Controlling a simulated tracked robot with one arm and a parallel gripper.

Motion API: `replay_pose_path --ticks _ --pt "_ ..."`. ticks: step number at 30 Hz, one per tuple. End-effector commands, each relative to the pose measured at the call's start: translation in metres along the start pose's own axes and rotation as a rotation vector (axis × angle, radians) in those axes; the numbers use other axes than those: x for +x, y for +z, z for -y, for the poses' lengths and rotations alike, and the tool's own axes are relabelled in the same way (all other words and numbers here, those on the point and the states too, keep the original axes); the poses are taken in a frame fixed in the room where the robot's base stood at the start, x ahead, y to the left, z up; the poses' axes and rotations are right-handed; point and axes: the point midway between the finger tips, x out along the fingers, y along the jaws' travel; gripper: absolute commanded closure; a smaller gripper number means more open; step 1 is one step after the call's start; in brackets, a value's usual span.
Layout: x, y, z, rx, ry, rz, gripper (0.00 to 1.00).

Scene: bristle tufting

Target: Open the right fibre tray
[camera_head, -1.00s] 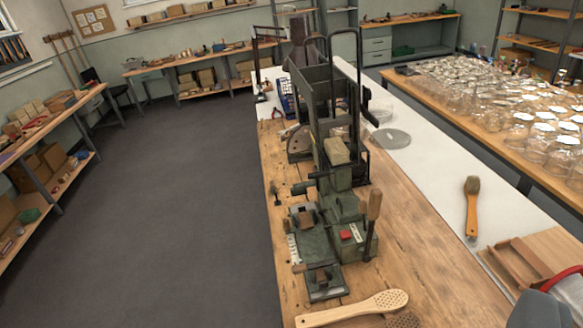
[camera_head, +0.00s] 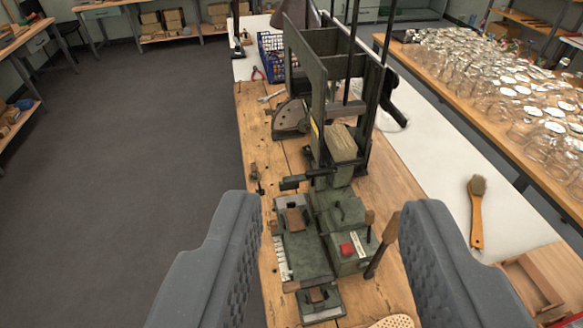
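A dark green tufting machine (camera_head: 302,243) stands on the wooden bench. Tall dark green plates (camera_head: 318,90) rise at its back, with a tan fibre-like block (camera_head: 341,144) between them. I cannot tell for sure which part is the right fibre tray. A lever with a wooden handle (camera_head: 385,240) stands at the machine's right side, near a red button (camera_head: 347,249). My gripper (camera_head: 335,210) is wide open and empty. Its two grey fingers frame the machine from left and right, nearer to the camera, and I see no contact.
A brush (camera_head: 477,212) lies on the white surface at right, above a wooden tray (camera_head: 525,285). Many glass jars (camera_head: 520,100) fill the table beyond. The floor at left is clear.

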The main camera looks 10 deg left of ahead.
Motion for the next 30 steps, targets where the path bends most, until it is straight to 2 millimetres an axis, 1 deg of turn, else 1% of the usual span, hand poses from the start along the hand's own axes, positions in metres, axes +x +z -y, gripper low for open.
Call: replay_pose_path --ticks 7,9,11,14,15,16,17,18,20,21,23,24,26,27,29,30 --pt "0.001 0.0 0.0 -0.002 0.001 0.0 0.6" --pt "0.006 0.0 -0.002 -0.012 0.006 -0.002 0.6" --pt "0.015 0.0 -0.004 -0.031 0.015 -0.007 0.6" --pt "0.043 0.003 -0.012 -0.092 0.043 -0.017 0.6" --pt "0.058 0.004 -0.005 -0.126 0.058 -0.022 0.6" --pt "0.069 0.005 -0.006 -0.154 0.068 -0.027 0.6" --pt "0.083 0.007 -0.009 -0.185 0.079 -0.033 0.6" --pt "0.1 0.009 -0.013 -0.227 0.092 -0.039 0.6" --pt "0.125 0.013 -0.02 -0.292 0.111 -0.05 0.6" --pt "0.142 0.015 -0.023 -0.336 0.122 -0.059 0.6" --pt "0.166 0.02 -0.028 -0.402 0.137 -0.069 0.6" --pt "0.183 0.024 -0.032 -0.447 0.146 -0.077 0.6" --pt "0.206 0.031 -0.036 -0.515 0.156 -0.086 0.6" --pt "0.224 0.037 -0.038 -0.559 0.161 -0.092 0.6" --pt "0.247 0.046 -0.041 -0.626 0.168 -0.101 0.6" --pt "0.264 0.055 -0.043 -0.671 0.17 -0.105 0.6"
